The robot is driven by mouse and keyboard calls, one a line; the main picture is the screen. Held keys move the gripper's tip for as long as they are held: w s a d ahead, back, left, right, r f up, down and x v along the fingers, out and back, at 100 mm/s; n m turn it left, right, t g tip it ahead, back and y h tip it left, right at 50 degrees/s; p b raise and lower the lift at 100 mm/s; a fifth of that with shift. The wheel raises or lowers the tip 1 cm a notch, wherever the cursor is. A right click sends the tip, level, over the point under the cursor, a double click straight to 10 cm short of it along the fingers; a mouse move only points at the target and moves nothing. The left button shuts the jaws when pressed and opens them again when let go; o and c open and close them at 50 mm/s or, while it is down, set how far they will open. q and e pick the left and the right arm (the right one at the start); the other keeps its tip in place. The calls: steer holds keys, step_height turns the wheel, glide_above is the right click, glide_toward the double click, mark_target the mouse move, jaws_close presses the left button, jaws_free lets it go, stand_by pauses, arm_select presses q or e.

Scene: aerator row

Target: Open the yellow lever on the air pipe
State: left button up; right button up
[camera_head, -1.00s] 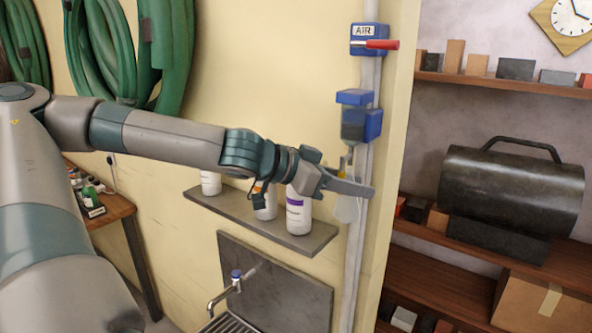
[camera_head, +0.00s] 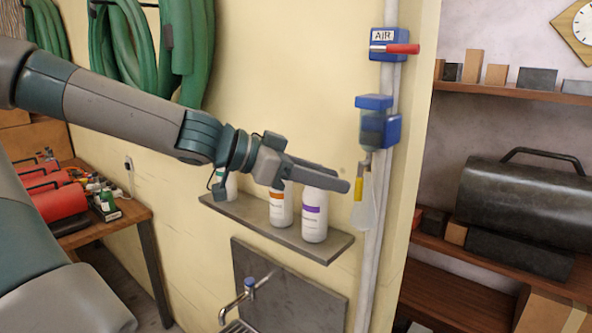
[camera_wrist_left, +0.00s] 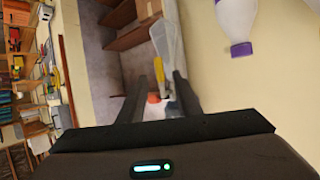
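The yellow lever (camera_head: 358,190) hangs down on the air pipe (camera_head: 373,225), below a blue-capped filter unit (camera_head: 378,125). A translucent piece hangs beside the lever. My left gripper (camera_head: 345,180) is just left of the lever, its fingers pointing right toward it, apart from it as far as I can tell. My right gripper is not in view.
A blue AIR box (camera_head: 388,45) with a red lever (camera_head: 404,48) is higher on the pipe. White bottles (camera_head: 314,222) stand on a grey shelf (camera_head: 325,252) under my gripper. A tap (camera_head: 236,293) is lower, and a wooden shelf unit (camera_head: 505,92) is at right.

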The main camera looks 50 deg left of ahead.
arm_select(q)
steer(key=p+v, duration=0.1)
steer(key=v, duration=0.5)
steer(key=shift+s, duration=0.2)
